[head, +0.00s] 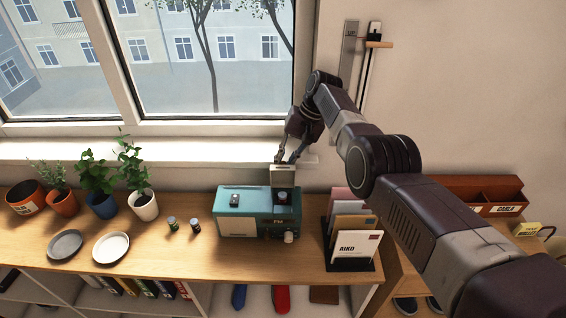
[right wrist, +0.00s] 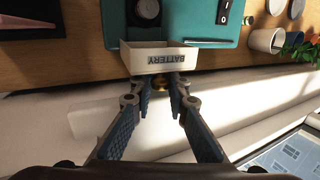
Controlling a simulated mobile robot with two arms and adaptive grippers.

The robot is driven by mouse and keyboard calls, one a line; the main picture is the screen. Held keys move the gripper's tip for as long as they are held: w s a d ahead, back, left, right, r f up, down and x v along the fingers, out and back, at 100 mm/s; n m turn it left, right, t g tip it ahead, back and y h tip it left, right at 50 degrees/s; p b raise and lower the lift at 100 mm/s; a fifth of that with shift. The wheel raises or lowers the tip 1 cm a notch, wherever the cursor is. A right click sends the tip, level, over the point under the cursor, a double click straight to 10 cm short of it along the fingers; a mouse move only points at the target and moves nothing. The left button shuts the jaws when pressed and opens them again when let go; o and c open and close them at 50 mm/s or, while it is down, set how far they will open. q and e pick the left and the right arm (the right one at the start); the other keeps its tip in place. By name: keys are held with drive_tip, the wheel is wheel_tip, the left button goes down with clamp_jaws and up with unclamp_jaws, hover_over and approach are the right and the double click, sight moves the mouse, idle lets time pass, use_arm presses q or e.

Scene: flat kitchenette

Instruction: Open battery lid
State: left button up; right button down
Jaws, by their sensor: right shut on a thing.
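A teal radio (head: 252,222) stands on the wooden counter. Its cream battery lid (head: 283,175) stands raised at the radio's back right edge, and a dark compartment (head: 282,198) shows in front of it. The lid, lettered BATTERY, also shows in the right wrist view (right wrist: 158,59). My right gripper (head: 286,161) reaches in from behind the radio. In the right wrist view, its fingers (right wrist: 162,87) are closed around a small brass-coloured knob on the lid. Two small batteries (head: 171,224) (head: 195,228) stand on the counter left of the radio. My left gripper is not in view.
A letter holder (head: 352,250) with cards stands right of the radio. Potted plants (head: 143,204) and two plates (head: 111,247) are on the left. The window sill (head: 180,150) runs behind the counter. Counter space in front of the batteries is clear.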

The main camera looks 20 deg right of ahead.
sight(283, 162)
drive_tip(key=shift+s+f, duration=0.15)
drive_tip(key=shift+f, duration=0.1)
drive_tip(key=c, duration=1.9)
unclamp_jaws()
drive_tip(key=shift+a, duration=0.1)
drive_tip(key=shift+r, duration=0.1)
wheel_tip(283, 162, up, 10)
drive_tip(key=shift+f, duration=0.1)
